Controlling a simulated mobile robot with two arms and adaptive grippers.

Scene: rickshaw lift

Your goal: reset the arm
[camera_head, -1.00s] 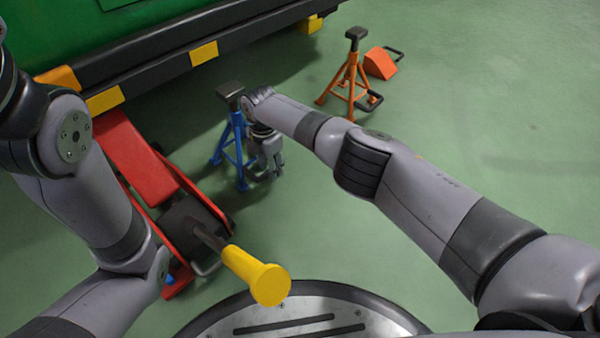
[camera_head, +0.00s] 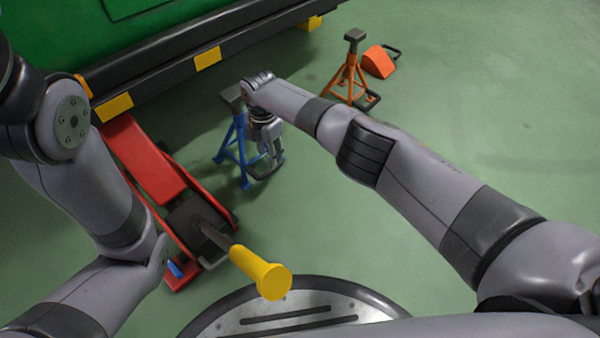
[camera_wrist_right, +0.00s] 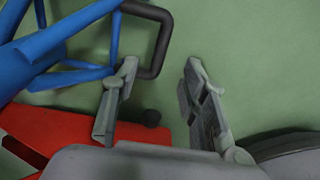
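My right arm (camera_head: 415,180) reaches in from the right. Its gripper (camera_head: 272,150) hangs over the floor at the right side of the blue jack stand (camera_head: 238,140), close to the stand's dark handle. In the right wrist view the two fingers (camera_wrist_right: 160,82) are apart, with green floor between their tips. The dark handle (camera_wrist_right: 160,45) shows just beyond the left fingertip; I cannot tell whether they touch. My left arm (camera_head: 95,190) is folded at the left. Its gripper is out of view.
A red floor jack (camera_head: 148,165) with a yellow-ended handle (camera_head: 262,273) lies left of the blue stand. A green vehicle (camera_head: 50,30) with a dark sill stands behind. An orange stand (camera_head: 347,78) and orange chock (camera_head: 380,62) are farther right. Floor at far right is clear.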

